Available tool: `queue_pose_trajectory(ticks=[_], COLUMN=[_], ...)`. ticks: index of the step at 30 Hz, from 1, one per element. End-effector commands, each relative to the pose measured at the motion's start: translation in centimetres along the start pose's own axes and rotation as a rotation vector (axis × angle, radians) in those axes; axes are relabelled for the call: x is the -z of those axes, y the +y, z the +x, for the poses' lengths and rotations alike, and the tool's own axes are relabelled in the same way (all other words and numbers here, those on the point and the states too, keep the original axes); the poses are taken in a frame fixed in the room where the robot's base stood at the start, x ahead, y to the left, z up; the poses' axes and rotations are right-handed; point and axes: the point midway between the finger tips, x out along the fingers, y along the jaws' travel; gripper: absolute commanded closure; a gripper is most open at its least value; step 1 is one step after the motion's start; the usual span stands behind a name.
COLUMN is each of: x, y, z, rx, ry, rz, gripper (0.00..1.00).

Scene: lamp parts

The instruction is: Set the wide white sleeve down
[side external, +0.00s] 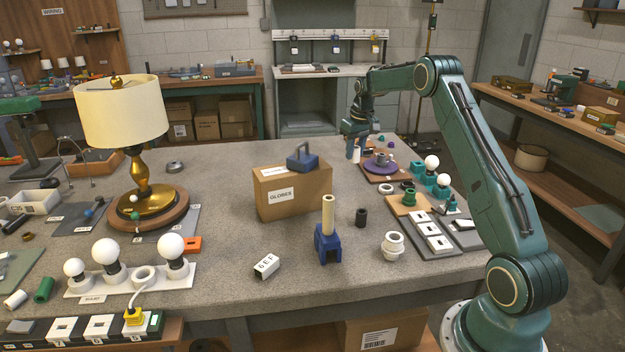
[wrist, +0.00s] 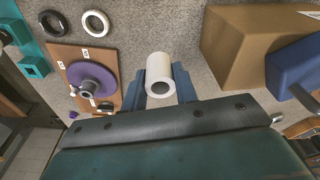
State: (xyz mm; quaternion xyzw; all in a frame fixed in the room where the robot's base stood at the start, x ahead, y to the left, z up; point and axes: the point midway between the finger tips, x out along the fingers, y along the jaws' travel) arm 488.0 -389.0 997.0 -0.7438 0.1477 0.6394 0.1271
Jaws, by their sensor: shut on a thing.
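The wide white sleeve (wrist: 158,70) is held between the two blue fingers of my gripper (wrist: 164,92), with its dark bore showing at the near end. In the side view the sleeve (side external: 357,155) shows as a small pale piece below my gripper (side external: 357,140). The sleeve is in front of the left edge of a brown board in that view. I cannot tell how high its lower end is above the table. In the wrist view bare grey tabletop lies beyond it.
The brown board (wrist: 72,53) carries a purple disc (wrist: 91,79) with a grey hub, beside the sleeve. A GLOBES box (side external: 292,190) with a blue piece (side external: 302,158) on top stands at the other side. White (wrist: 96,22) and dark (wrist: 53,23) rings lie near the board.

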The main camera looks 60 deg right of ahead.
Motion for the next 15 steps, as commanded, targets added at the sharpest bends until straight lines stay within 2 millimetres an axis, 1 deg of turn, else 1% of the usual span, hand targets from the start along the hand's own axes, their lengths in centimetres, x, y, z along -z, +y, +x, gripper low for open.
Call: queue_pose_trajectory(ticks=[1,9,12,15], x=[-0.3,-0.9,-1.1,-1.2], y=[0.0,0.0,0.0,0.0], z=[1.1,5.9,7.1,7.7], rx=[0.001,0.0,0.0,0.0], ry=[-0.004,-0.003,-0.001,0.0], rz=[0.0,0.0,0.0,0.0], gripper=[0.93,0.93,0.93,0.93])
